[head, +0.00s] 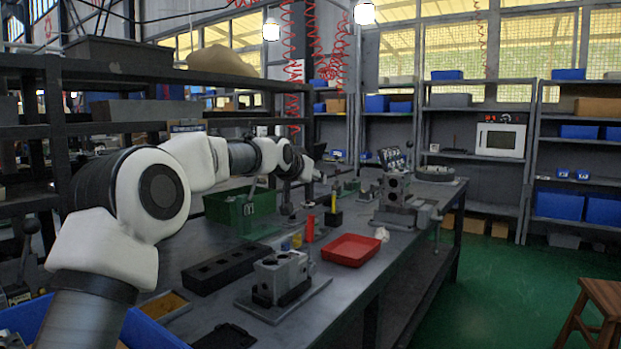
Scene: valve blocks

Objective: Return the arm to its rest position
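My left arm comes in from the lower left and reaches out over the workbench (345,285). It is white and black. Its far end, with my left gripper (314,176), is small and dark against the clutter behind it, and its fingers cannot be made out. No held object can be told there. A grey valve block (280,275) sits on a flat plate near the front of the bench. Another grey metal block (396,190) stands farther back, in a fixture. My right arm and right gripper are not in view.
A red tray (351,250), a black slotted holder (228,268), a green bin (238,208) and small red and yellow items stand on the bench. A dark shelf rack (60,130) is close on the left. A blue bin (150,333) is at the lower left. Green floor lies right.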

